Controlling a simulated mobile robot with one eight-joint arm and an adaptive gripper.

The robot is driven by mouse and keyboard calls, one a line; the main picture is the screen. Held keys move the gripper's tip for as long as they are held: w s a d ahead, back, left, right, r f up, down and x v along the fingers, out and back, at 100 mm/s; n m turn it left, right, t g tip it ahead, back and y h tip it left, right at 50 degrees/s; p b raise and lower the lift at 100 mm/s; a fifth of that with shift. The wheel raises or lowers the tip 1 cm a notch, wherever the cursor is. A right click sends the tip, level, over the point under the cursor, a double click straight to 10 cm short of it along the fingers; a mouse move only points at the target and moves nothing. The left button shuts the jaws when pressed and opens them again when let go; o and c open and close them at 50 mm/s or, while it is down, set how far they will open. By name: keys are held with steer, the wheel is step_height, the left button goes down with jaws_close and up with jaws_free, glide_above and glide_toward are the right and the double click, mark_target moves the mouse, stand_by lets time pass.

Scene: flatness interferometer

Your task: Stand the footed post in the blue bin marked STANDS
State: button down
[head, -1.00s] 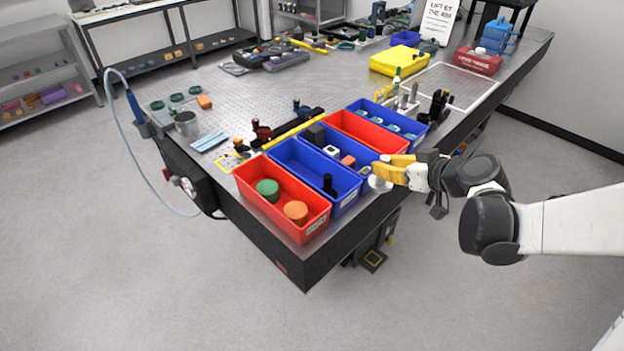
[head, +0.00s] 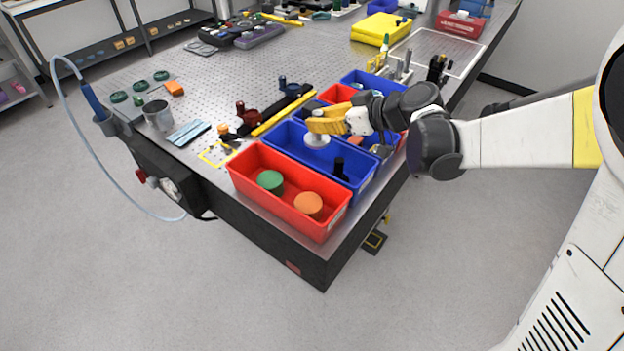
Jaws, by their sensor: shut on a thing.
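My gripper (head: 318,124), with yellow fingers, is shut on the footed post. The post's pale round foot (head: 316,141) shows below the fingers; its upper part is hidden by them. The foot is over the far part of the nearer blue bin (head: 290,164). I cannot tell whether it touches the bin floor. A dark post (head: 340,169) stands in that bin's near right part. The label on this bin is not readable here, so I cannot confirm STANDS.
A red bin (head: 248,180) in front holds a green cylinder (head: 270,181) and an orange one (head: 308,205). Beyond the nearer blue bin, more bins are partly hidden by my arm. A black and yellow bar (head: 282,110) and small parts lie to the left of the bins.

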step_height(320, 180, down, 11)
steer(key=b, duration=0.4)
steer(key=shift+r+b, duration=0.1)
steer(key=shift+b, duration=0.25)
steer(key=c, duration=1.4)
jaws_free()
steer(key=shift+c, duration=0.2)
steer(key=shift+o, duration=0.3)
